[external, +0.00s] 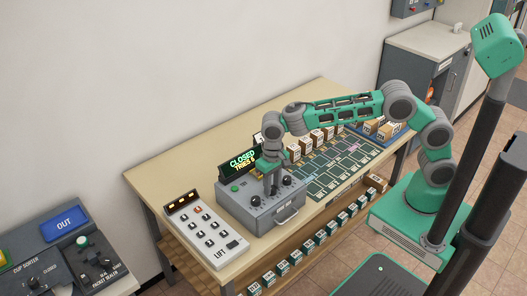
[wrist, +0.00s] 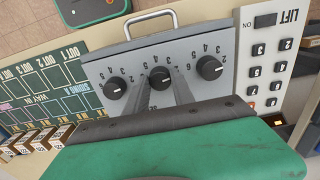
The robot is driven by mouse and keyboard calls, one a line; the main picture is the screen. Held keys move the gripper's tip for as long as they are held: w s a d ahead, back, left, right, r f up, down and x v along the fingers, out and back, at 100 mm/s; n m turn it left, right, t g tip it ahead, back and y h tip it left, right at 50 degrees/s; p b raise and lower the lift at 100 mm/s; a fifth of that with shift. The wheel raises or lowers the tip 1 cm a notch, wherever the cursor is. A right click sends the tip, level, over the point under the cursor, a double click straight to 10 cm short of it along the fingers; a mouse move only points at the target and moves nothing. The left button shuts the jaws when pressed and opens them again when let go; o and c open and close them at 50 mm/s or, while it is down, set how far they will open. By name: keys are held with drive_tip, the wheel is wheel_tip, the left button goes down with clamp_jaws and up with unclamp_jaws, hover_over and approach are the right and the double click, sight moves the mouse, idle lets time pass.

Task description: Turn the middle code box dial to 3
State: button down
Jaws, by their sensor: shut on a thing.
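The grey code box (external: 257,208) stands on the table with a lit display reading "CLOSED" and "TRIES" on top. In the wrist view its sloped face (wrist: 195,48) carries three black dials in a row. The middle dial (wrist: 159,77) sits between my gripper's fingers; the outer dials are the one at the left (wrist: 116,88) and the one at the right (wrist: 209,67). My gripper (external: 270,191) reaches down onto the box from above and is shut on the middle dial. The number at the middle dial's pointer is too small to read surely.
A white LIFT keypad (external: 212,232) stands left of the box. A green slot board (external: 335,165) with small boxes along it lies to the right. A metal handle (external: 288,217) sticks out of the box's front. A shelf below holds several small boxes.

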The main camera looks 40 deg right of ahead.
drive_tip(key=shift+n, duration=0.4)
drive_tip(key=n, duration=0.3)
drive_tip(key=shift+r+n, duration=0.1)
drive_tip(key=shift+n, duration=1.9)
drive_tip(key=c, duration=1.1)
unclamp_jaws()
wheel_tip(320, 180, up, 8)
drive_tip(key=shift+f+b, duration=0.15)
drive_tip(key=shift+b, duration=0.65)
